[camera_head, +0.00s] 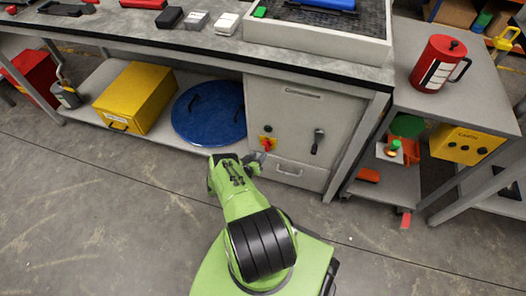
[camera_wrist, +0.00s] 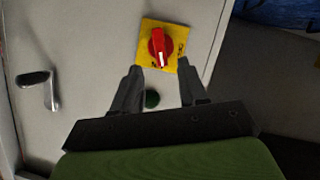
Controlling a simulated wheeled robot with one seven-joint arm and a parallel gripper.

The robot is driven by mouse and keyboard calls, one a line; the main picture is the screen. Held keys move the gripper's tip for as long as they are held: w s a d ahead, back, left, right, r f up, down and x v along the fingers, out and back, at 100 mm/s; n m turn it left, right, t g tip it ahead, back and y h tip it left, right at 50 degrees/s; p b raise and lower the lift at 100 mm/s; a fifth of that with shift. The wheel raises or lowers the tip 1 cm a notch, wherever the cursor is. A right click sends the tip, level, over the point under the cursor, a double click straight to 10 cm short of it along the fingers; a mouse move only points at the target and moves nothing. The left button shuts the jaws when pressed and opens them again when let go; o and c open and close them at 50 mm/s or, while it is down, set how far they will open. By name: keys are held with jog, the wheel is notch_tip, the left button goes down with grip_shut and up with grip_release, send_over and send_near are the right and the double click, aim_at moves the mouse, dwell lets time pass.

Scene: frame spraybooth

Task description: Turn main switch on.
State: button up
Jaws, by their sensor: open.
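The main switch is a red rotary knob (camera_wrist: 157,47) on a yellow plate (camera_wrist: 177,32), mounted on the front of a grey cabinet (camera_head: 300,106) under the workbench. It also shows in the head view as a small red knob (camera_head: 266,145), close to my gripper. My gripper (camera_wrist: 158,75) is open and empty. In the wrist view its two dark fingers point at the switch, with the knob just beyond and between the fingertips. I cannot tell whether the fingers touch the plate. The knob's white mark points down towards my gripper in that view.
A dark lever handle (camera_head: 317,141) sticks out of the cabinet right of the switch. A small dark green round button (camera_wrist: 152,98) sits near the switch. A blue lid (camera_head: 209,112) and yellow box (camera_head: 134,97) lie on the lower shelf. The floor in front is clear.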

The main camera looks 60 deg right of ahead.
aim_at(265, 148)
jog(key=b+x, duration=0.2)
jog(key=x, duration=0.4)
jog(key=shift+d, duration=0.1)
